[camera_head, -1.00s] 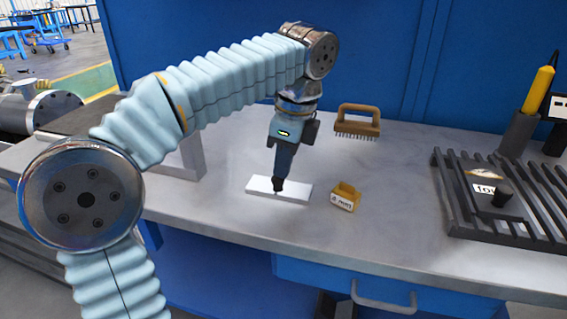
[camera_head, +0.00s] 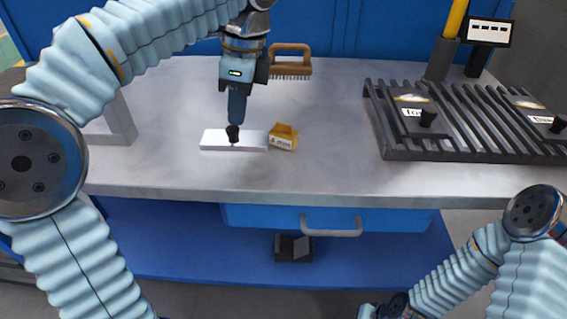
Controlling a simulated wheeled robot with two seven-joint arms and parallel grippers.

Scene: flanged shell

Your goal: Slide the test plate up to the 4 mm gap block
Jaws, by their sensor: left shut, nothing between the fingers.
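The test plate, a flat white bar (camera_head: 213,140), lies on the grey bench. The yellow gap block (camera_head: 283,136), marked 4 mm, sits at the plate's right end. The plate's end and the block look touching or nearly so; I cannot tell if a thin gap is left. My left gripper (camera_head: 234,129) points down, shut and empty, with its dark tip at the middle of the plate. The tip hides a small part of the plate. My right arm comes in at the lower right; its fingers do not show.
A wooden brush (camera_head: 290,62) stands behind the block. A dark slatted rack (camera_head: 460,149) with labelled, knobbed plates is at the right. A yellow-handled tool (camera_head: 456,18) and a small display (camera_head: 490,33) are behind it. A grey angled fixture (camera_head: 119,122) is at the left. The bench front is clear.

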